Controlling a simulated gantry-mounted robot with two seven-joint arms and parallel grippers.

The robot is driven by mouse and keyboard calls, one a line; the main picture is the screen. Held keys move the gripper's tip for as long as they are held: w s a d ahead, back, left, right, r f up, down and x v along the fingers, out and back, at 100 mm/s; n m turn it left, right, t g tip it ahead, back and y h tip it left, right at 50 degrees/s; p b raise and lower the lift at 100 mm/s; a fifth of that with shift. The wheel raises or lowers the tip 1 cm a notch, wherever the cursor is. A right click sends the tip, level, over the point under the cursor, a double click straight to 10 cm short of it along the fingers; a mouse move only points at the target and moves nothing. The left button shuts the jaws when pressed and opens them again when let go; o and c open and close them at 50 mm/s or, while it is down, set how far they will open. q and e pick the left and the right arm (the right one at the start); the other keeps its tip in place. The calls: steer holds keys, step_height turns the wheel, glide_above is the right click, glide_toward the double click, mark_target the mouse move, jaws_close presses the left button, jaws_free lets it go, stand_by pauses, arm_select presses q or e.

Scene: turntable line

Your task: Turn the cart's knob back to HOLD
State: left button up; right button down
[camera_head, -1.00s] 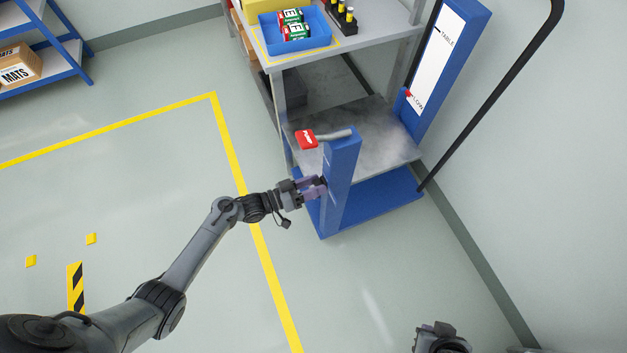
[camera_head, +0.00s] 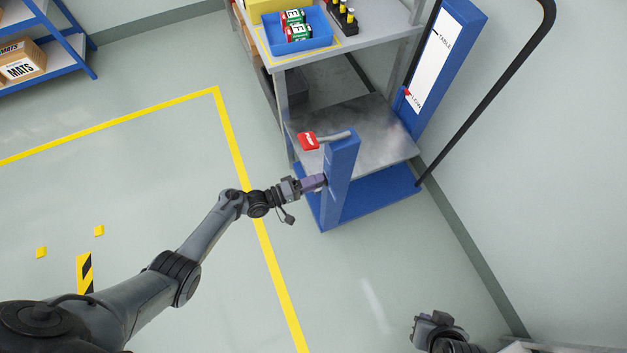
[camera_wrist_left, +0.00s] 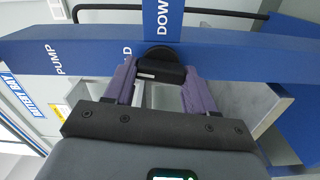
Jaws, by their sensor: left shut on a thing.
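The cart (camera_head: 385,195) has a blue front post (camera_head: 341,165) on its base. In the left wrist view the black knob (camera_wrist_left: 161,68) sits on this post (camera_wrist_left: 240,52), between the two purple fingers of my left gripper (camera_wrist_left: 160,80), which is shut on it. The label DOWN (camera_wrist_left: 162,18) is above the knob and PUMP (camera_wrist_left: 57,60) is to the left. A lone letter D (camera_wrist_left: 127,50) shows beside the knob; the rest of that word is hidden. In the head view my left gripper (camera_head: 318,183) meets the post; the knob is hidden there. My right gripper (camera_head: 440,330) is at the bottom, fingers unclear.
A grey table (camera_head: 375,42) with a blue bin (camera_head: 300,47) stands behind. A blue scale column (camera_head: 446,60) and black handle (camera_head: 490,90) are at right. The floor at left is mostly clear.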

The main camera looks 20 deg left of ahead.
arm_select(q)
steer(key=shift+f+n, duration=0.1)
steer(key=shift+n, duration=0.6)
steer(key=o, duration=0.7)
steer(key=shift+c, duration=0.2)
steer(key=o, duration=0.4)
steer(key=shift+w+d, duration=0.1)
steer(key=shift+w, duration=0.1)
steer(key=shift+s, duration=0.15)
